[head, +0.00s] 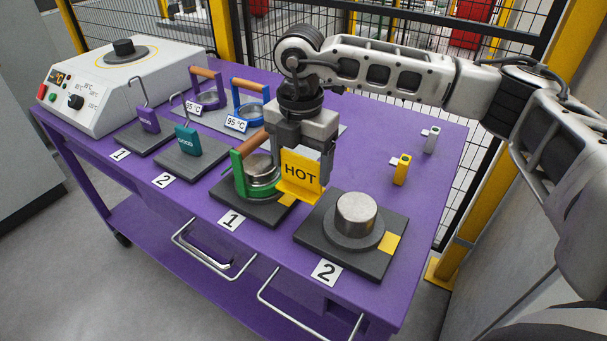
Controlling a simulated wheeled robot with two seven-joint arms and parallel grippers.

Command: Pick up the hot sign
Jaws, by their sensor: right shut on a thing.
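The yellow HOT sign (300,174) stands at the right side of the dark plate (262,212) beside label 1, near the table's front. My right gripper (300,165) reaches down over it from above and is shut on the sign, with its fingers on either side. I cannot tell whether the sign's foot touches the plate. A ring with a green bracket and wooden handle (248,145) sits on the same plate, just left of the sign and close to the gripper. My left gripper does not show.
On the purple table (420,190), a dark plate with a metal cylinder (356,214) stands right of the sign. Two wooden-handled rings, purple (207,90) and blue (249,100), stand behind. Purple (147,120) and teal (187,140) tags and a heater (125,80) are left. Small yellow (401,169) and grey (431,139) pieces stand right.

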